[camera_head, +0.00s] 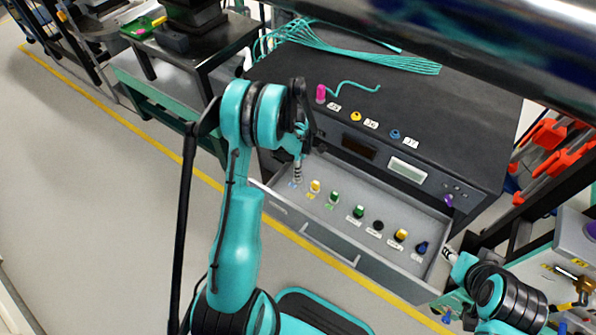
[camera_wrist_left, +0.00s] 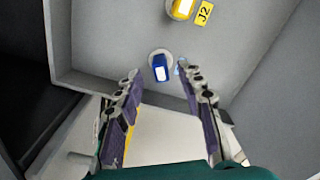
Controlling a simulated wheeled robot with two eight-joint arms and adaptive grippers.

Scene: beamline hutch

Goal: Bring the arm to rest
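My left arm (camera_head: 238,235) reaches over the open drawer. Its gripper (camera_head: 298,172) hangs above the drawer's left end. In the left wrist view the two fingers (camera_wrist_left: 158,82) are spread and nothing is held. A blue plug (camera_wrist_left: 159,67) stands in the drawer beyond and between the fingertips, apparently untouched. A yellow plug (camera_wrist_left: 182,8) with a J2 label stands past it. My right arm (camera_head: 510,298) is at the lower right, with its gripper (camera_head: 449,254) by the drawer's right end. Its fingers are too small to read.
The drawer (camera_head: 335,240) holds a row of coloured plugs and juts from a dark cabinet (camera_head: 465,125). Teal cables (camera_head: 350,50) and a pink plug (camera_head: 320,94) are on its top. A metal tube crosses the upper right. Orange-handled tools hang at right. Floor at left is clear.

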